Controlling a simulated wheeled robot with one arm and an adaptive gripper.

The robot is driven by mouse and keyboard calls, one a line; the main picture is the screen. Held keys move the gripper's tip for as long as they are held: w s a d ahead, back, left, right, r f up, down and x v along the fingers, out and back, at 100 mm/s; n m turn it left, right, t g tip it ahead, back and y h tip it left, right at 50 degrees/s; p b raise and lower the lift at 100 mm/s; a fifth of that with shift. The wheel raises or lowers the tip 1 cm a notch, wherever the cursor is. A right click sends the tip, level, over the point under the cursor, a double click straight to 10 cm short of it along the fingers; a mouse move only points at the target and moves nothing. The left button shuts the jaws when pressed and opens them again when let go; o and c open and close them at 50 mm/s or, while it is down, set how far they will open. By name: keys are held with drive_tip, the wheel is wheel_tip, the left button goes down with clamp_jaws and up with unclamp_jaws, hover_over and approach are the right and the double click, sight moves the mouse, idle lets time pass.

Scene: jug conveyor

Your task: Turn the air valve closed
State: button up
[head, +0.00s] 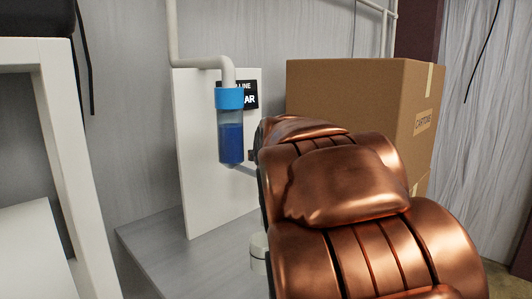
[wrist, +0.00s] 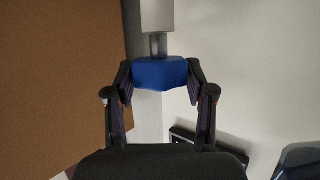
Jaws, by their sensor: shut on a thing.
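The air valve's blue handle (wrist: 160,73) shows in the wrist view, below a short metal stem (wrist: 158,44) and a light grey fitting (wrist: 157,15). My gripper (wrist: 160,80) is shut on the blue handle, with one dark finger on each side of it. In the head view, my copper-coloured arm covers the handle and nearly all of my gripper. I cannot tell from these views how far the valve is turned.
A filter with a blue cap (head: 229,98) and dark blue bowl hangs on a pipe before a white panel (head: 200,190). A black sign (head: 250,98) is beside it. A cardboard box (head: 345,85) stands close on the right. A white frame (head: 70,140) is at left.

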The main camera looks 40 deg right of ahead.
drive_tip(key=shift+m, duration=0.4)
idle(0.3)
drive_tip(key=o, duration=1.2)
drive_tip(key=shift+c, duration=0.2)
drive_tip(key=shift+r+h, duration=0.1)
drive_tip(key=shift+h, duration=0.2)
drive_tip(key=shift+r, duration=4.9)
